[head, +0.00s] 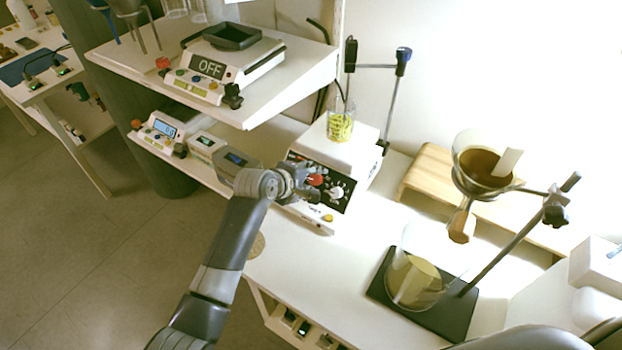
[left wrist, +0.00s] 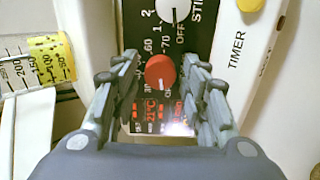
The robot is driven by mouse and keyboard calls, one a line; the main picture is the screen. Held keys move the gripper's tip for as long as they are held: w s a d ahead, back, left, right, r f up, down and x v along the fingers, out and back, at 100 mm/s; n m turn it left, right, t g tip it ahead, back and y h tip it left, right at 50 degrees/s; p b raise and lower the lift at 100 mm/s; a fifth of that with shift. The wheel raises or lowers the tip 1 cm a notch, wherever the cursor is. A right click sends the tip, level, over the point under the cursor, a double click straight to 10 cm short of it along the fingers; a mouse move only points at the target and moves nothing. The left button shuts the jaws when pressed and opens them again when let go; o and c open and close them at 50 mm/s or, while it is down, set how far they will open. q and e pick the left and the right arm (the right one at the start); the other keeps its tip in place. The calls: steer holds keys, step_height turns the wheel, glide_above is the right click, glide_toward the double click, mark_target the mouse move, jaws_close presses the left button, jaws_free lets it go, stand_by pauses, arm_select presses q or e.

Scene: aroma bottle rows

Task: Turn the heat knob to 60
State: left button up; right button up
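The heat knob (left wrist: 160,71) is the red knob on the black panel of the white hotplate-stirrer (head: 345,152). It also shows in the head view (head: 315,180). In the left wrist view, dial marks surround it, with 60 visible at its upper left. A red display (left wrist: 152,107) below reads about 21°C. My left gripper (head: 302,184) is at the panel. Its fingers stand open on either side of the knob, with visible gaps. My right gripper is not in view.
A white stir knob (left wrist: 174,10) sits just above the red one. A beaker with yellow-green contents (head: 340,126) stands on the hotplate. A support stand with a funnel (head: 482,168) and a flask (head: 415,281) is at the right. A shelf (head: 290,90) overhangs at upper left.

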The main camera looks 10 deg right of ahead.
arm_select(q)
steer(key=c, duration=0.6)
